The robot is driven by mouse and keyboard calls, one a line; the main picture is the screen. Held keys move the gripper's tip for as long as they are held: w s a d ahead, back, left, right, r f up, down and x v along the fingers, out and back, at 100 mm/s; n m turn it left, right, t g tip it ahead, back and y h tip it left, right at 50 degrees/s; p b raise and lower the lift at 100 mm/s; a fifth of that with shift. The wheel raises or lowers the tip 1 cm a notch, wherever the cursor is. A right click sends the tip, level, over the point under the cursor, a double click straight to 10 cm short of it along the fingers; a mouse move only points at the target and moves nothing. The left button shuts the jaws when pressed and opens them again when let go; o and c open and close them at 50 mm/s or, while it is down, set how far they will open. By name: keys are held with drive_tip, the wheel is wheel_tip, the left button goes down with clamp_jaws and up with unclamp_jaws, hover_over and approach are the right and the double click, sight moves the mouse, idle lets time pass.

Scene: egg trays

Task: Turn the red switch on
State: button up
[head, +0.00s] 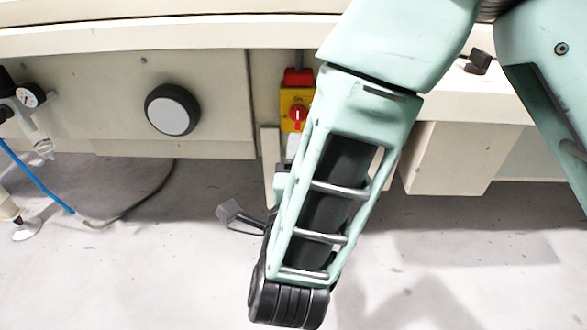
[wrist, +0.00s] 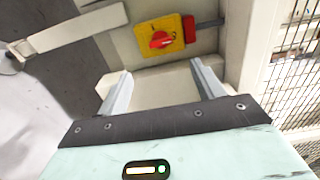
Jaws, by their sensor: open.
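The red switch (head: 298,116) is a rotary knob on a yellow plate (head: 287,97) on the front of the machine, just left of my forearm in the head view. In the wrist view the red knob (wrist: 160,40) sits on the yellow plate (wrist: 147,48), its handle lying roughly across the plate. My gripper (wrist: 158,76) is open and empty, its two pale fingers apart below the knob in the picture and not touching it.
A red block (head: 298,77) sits directly above the yellow plate. A black round knob (head: 172,110) is on the panel to the left, with a gauge (head: 30,95) and blue hose (head: 38,178) further left. A beige box (head: 460,157) juts out at right. A wire mesh (wrist: 297,70) stands right in the wrist view.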

drive_tip(key=shift+s+p, duration=0.3)
drive_tip(key=shift+s, duration=1.4)
drive_tip(key=s+a+r+n+g+y+p, duration=0.1)
drive_tip(key=a+r+n+g+y+p, duration=0.45)
drive_tip(key=n+g, duration=0.65)
drive_tip(key=s+d+r+n+g+h+p, duration=0.25)
drive_tip(key=s+d+n, duration=0.4)
drive_tip(key=d, duration=0.35)
drive_tip(key=s+d+r+n+g+h+p, duration=0.2)
drive_tip(key=s+d+r+n+g, duration=0.1)
drive_tip(key=s+d+n, duration=0.45)
wheel_tip(320, 180, up, 38)
drive_tip(key=w+d+p, duration=0.1)
drive_tip(key=d+p, duration=0.1)
drive_tip(key=p, duration=3.5)
drive_tip(key=shift+w+d+f+p, duration=0.15)
drive_tip(key=shift+w+f+p, duration=0.1)
drive_tip(key=shift+p, duration=0.15)
